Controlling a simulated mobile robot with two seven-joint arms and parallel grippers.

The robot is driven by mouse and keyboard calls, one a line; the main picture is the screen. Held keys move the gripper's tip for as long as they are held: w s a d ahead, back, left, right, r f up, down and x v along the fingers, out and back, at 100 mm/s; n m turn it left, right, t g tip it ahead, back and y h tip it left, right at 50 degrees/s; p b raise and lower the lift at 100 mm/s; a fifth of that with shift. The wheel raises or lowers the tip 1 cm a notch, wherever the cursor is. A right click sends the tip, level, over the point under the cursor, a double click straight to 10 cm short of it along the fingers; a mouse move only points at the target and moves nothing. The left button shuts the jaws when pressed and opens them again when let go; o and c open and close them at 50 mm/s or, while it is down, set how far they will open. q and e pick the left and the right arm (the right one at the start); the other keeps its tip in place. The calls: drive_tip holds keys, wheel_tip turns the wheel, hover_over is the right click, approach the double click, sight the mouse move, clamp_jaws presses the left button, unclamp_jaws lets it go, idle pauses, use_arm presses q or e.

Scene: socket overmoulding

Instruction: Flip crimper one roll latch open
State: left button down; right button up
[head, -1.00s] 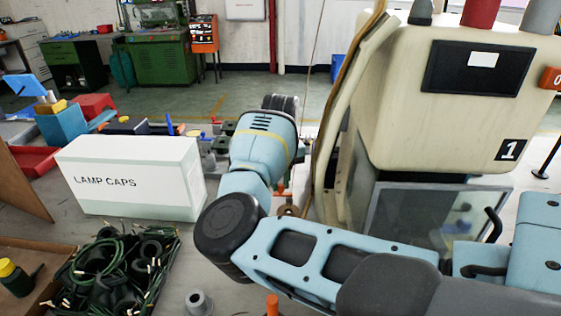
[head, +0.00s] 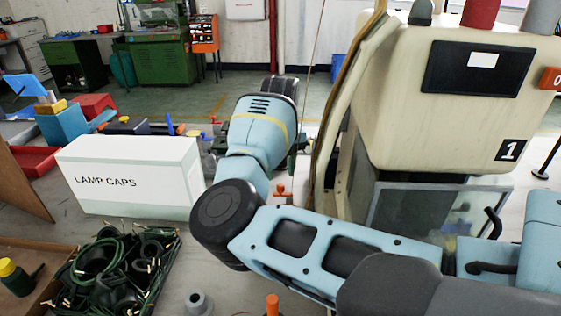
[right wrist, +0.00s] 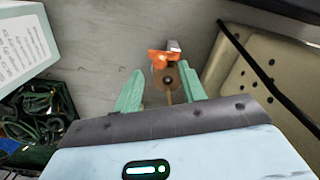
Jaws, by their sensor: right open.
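Crimper one (head: 440,110) is the cream machine marked "1" at the right of the head view. An orange latch-like piece (head: 281,191) shows at its left side, beside my right forearm. In the right wrist view an orange piece (right wrist: 157,60) with a grey tip sits just beyond a round brown disc (right wrist: 168,80), which I take to be the roll. My right gripper (right wrist: 160,90) is open, with its two green fingers on either side of the disc. I cannot tell whether they touch it. In the head view my arm mostly hides these fingers. My left gripper is not in view.
A white lamp caps box (head: 130,175) stands left of my right arm. A tray of green cables (head: 120,262) lies in front of it. A grey cylindrical fitting (head: 197,303) stands near the front edge. In the wrist view the cream machine body (right wrist: 265,75) is close on the right.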

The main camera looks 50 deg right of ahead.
sight(280, 184)
drive_tip(key=shift+r, duration=1.95)
drive_tip(key=shift+a, duration=0.1)
